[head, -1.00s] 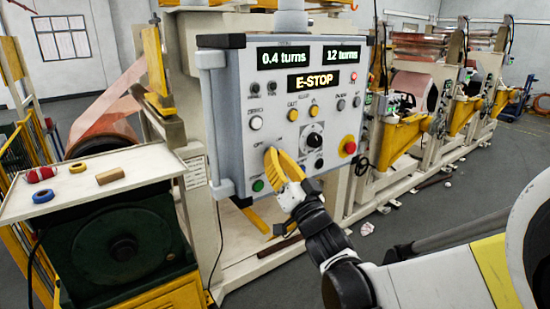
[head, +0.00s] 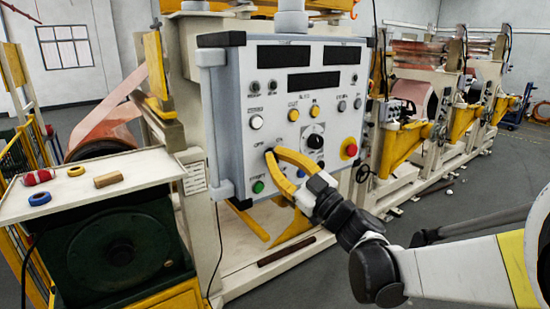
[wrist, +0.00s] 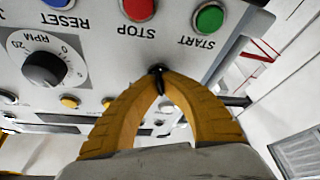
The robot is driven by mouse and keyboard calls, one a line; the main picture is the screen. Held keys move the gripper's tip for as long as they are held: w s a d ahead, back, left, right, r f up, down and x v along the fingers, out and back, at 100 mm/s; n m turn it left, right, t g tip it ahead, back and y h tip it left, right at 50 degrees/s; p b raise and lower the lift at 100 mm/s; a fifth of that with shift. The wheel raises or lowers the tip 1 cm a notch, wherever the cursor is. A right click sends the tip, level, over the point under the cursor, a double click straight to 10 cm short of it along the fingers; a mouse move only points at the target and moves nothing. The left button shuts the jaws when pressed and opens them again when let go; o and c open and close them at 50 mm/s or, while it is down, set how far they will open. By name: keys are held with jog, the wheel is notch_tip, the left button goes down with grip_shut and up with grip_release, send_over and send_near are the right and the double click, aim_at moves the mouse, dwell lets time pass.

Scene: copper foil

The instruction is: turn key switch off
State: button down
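The grey control panel (head: 230,110) faces me, and its three display windows (head: 318,82) are dark. The key switch sits on the panel's lower left, at the OFF and ON labels, above the green start button (head: 258,187). My gripper (head: 271,153) has yellow fingers whose tips meet at the key switch and hide most of it in the head view. In the wrist view the gripper (wrist: 158,73) is closed around the small dark key (wrist: 157,69), close to the panel face. The key's exact angle is hard to tell.
A red stop button (wrist: 138,8) and the green start button (wrist: 209,18) are close to the fingertips. A black dial (head: 316,142) and red emergency button (head: 351,150) are to the right. A bench (head: 120,168) with tape rolls stands left.

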jog(key=shift+n+g, duration=0.4)
jog(key=shift+n, duration=0.5)
jog(key=shift+n+y, duration=0.3)
jog(key=c, duration=1.6)
grip_release()
jog(key=shift+c, duration=0.2)
jog(key=v, duration=1.2)
jog(key=shift+r, duration=0.15)
